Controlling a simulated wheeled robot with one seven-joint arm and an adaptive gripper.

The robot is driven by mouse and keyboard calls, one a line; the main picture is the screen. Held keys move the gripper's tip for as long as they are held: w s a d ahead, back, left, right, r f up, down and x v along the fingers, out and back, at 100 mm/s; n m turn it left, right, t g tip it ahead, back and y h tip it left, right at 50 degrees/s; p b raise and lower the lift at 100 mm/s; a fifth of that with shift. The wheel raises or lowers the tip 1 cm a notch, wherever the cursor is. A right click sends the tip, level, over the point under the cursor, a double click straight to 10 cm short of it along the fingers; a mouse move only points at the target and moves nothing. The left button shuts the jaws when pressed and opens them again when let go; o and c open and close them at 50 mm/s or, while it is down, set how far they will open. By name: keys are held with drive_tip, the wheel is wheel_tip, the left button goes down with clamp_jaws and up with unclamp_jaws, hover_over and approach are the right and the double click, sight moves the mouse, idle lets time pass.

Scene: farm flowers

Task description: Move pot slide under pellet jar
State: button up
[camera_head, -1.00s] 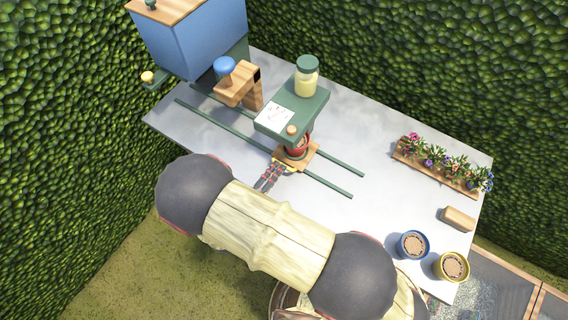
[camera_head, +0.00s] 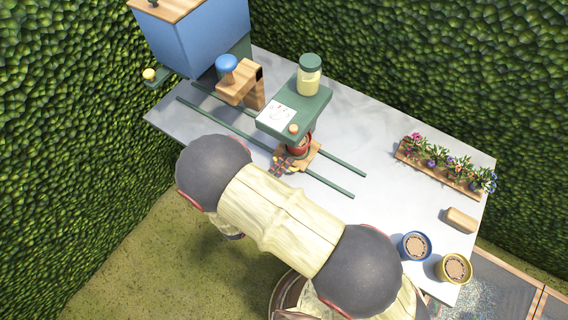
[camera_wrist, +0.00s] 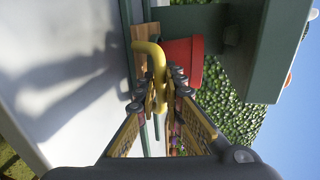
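The pot slide (camera_head: 311,159) is a small wooden sled on two green rails, with a red pot (camera_head: 299,145) on it. The pot also shows in the wrist view (camera_wrist: 183,62). The slide has a yellow U-shaped handle (camera_wrist: 158,62). The pellet jar (camera_head: 308,76) is clear with a green lid and pale contents, and stands on a green shelf above the rails. The shelf partly covers the pot. My gripper (camera_wrist: 165,82) is at the handle, with the handle's bar near and between its fingertips. Whether the fingers press on it is unclear.
A wooden block with a blue knob (camera_head: 226,64) stands left of the shelf, near a blue bin (camera_head: 195,40). A flower planter (camera_head: 440,168), a wooden block (camera_head: 461,220) and two pots (camera_head: 415,246) are at the right. The rails (camera_head: 225,118) are clear on the left.

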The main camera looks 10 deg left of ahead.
clamp_jaws()
idle(0.3)
drive_tip(key=a, duration=0.1)
drive_tip(key=w+a, duration=0.1)
drive_tip(key=a, duration=0.2)
drive_tip(key=shift+w, duration=0.35)
drive_tip(key=shift+o, duration=2)
unclamp_jaws()
drive_tip(key=shift+o, duration=0.7)
drive_tip(key=shift+s, duration=0.1)
